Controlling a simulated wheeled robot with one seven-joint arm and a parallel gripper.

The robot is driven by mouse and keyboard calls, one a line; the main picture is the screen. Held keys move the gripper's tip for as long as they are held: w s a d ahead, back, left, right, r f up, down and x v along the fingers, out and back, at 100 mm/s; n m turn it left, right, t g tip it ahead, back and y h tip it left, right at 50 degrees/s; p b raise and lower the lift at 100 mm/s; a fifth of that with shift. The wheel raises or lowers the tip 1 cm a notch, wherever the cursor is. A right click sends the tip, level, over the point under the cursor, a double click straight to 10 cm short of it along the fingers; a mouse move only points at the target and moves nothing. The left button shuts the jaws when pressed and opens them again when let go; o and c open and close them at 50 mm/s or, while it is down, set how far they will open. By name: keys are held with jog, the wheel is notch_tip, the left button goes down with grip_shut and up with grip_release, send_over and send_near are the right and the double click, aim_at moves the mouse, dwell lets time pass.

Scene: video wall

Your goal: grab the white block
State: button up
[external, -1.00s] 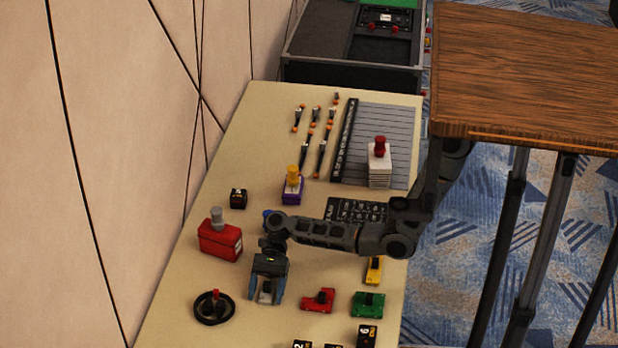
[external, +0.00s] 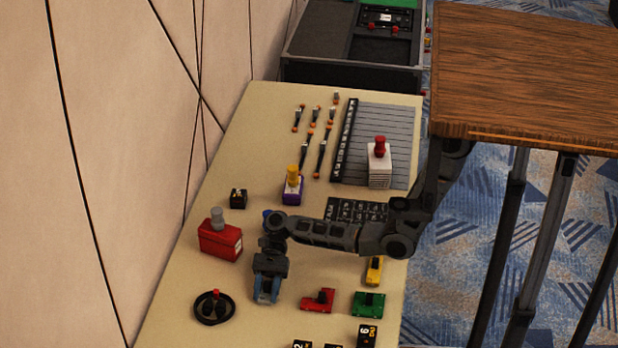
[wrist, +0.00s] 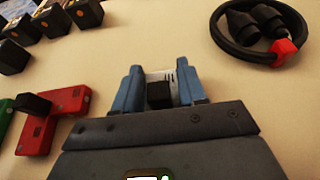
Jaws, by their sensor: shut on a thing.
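In the wrist view a white block (wrist: 161,75) with fine dark lines and a black part (wrist: 158,95) in front of it sits between the two blue fingers of my gripper (wrist: 162,84). The fingers are shut on it and hide its sides. There the held block is mostly hidden by the fingers. I cannot tell whether it touches the table.
A red box (external: 220,239) stands behind left. A white striped block with a red knob (external: 379,165) stands further back. Dark blocks lie at the front.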

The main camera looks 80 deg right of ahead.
aim_at(266, 295)
jog(key=shift+r, duration=0.55)
notch_tip(266, 295, up, 3)
jog(key=shift+f, duration=0.15)
jog(key=s+d+r+p, duration=0.4)
jog(key=d+r, duration=0.3)
jog(key=d, duration=0.3)
jog(key=shift+s+d, duration=0.3)
jog(key=shift+d, duration=0.05)
